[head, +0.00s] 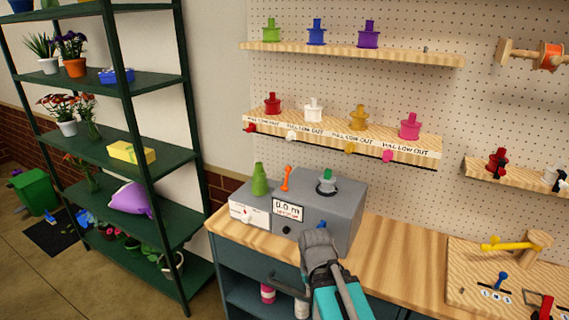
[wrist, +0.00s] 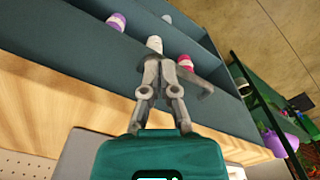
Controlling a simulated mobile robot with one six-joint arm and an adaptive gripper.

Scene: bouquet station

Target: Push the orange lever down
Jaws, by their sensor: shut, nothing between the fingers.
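The orange lever (head: 286,178) stands up from the top of the grey machine (head: 335,209) in the head view, near its left side, with its round knob at the top. My gripper (wrist: 165,66) shows in the wrist view with its two grey fingers together and nothing held. It is apart from the lever, over the front of the workbench. In the head view my grey and teal arm end stands in front of the machine, and the fingers cannot be made out clearly. The lever is not in sight in the wrist view.
A green bottle-shaped piece (head: 260,180) stands left of the lever on a white box (head: 249,210). Bottles, one pink (head: 267,294), stand below the worktop.

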